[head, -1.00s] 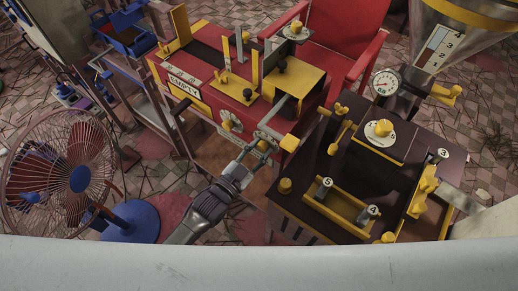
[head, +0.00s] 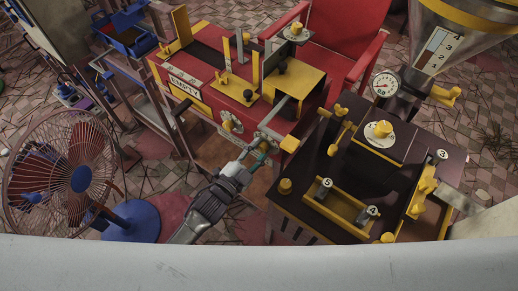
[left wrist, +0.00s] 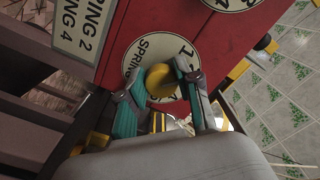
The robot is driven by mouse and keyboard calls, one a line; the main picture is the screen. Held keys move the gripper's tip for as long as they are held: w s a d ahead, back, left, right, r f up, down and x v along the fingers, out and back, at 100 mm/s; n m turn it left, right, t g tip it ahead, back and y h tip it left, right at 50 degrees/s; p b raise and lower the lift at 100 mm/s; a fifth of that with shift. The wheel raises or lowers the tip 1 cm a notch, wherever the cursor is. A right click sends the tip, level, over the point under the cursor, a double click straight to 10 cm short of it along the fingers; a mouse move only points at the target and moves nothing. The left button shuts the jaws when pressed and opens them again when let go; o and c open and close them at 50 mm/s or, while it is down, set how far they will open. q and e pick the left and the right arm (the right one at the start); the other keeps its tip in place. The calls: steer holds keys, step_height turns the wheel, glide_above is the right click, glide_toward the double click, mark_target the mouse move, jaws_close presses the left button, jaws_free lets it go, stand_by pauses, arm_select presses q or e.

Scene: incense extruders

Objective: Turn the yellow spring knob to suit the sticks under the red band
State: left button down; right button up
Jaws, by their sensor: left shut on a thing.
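The red machine (head: 205,65) has a round white dial lettered "SPRING" (left wrist: 131,62) on its front. The yellow spring knob (left wrist: 161,82) stands out from this dial. My left gripper (head: 264,149) reaches the lower right of the machine's front. In the left wrist view its teal-padded fingers (left wrist: 153,84) are shut on the knob, one on each side. They hide part of the dial's lettering. A sign (left wrist: 83,28) reading "SPRING 2" and "SPRING 4" is partly visible. I cannot make out a red band or sticks. My right gripper is not in view.
Another white dial (head: 231,121) sits left of the gripper, near an "EMPTY" label (head: 184,89). A dark bench (head: 335,185) with yellow fittings stands close on the right. A fan (head: 80,179) stands at left, a red chair (head: 345,35) behind.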

arm_select(q)
steer(key=shift+m, duration=0.8)
steer(key=c, duration=0.8)
jaws_free()
steer(key=v, duration=1.2)
